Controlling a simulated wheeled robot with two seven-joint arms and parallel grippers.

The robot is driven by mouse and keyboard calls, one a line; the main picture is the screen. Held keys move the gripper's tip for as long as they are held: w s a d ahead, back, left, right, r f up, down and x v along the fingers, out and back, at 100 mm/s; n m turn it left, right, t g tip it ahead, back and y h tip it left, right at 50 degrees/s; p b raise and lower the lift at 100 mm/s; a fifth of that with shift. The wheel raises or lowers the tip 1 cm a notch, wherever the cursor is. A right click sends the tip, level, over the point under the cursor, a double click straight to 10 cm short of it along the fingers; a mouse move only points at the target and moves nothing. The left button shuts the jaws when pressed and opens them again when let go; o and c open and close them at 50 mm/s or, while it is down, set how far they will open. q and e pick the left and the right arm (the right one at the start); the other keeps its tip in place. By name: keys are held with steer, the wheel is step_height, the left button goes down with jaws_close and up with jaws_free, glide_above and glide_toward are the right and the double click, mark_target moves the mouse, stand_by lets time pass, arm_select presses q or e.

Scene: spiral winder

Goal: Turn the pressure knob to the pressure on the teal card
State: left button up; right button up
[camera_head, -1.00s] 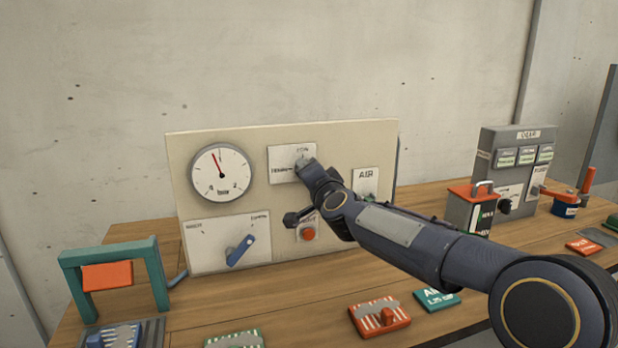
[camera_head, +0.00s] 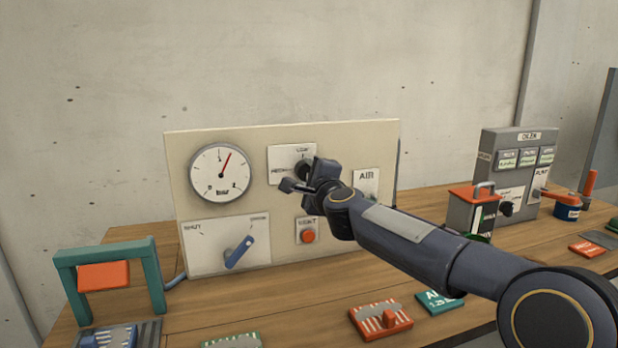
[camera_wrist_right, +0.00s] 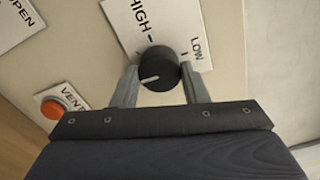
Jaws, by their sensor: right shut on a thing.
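The round black pressure knob (camera_wrist_right: 160,66) sits on a white plate marked HIGH and LOW. My right gripper (camera_wrist_right: 160,88) has one finger on each side of the knob and is shut on it. The knob's white mark points to the lower left in the wrist view. In the head view my right gripper (camera_head: 308,178) mostly hides the knob. The gauge (camera_head: 221,172) on the panel has a red needle pointing up and slightly right. The teal card (camera_head: 438,302) lies on the table; its print is too blurred to read surely. My left gripper is not in view.
The beige panel (camera_head: 180,150) also holds a blue lever (camera_head: 240,251), a red vent button (camera_head: 308,237) and an AIR plate (camera_head: 366,183). A teal frame (camera_head: 155,280) stands at left. Red-striped (camera_head: 367,323) and green-striped cards lie in front. A grey unit (camera_head: 510,140) stands at right.

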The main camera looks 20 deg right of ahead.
steer(key=shift+m, duration=0.6)
steer(key=o, duration=1)
steer(key=shift+c, duration=0.2)
steer(key=s+b, duration=0.1)
steer(key=s, duration=0.7)
steer(key=shift+d, duration=0.15)
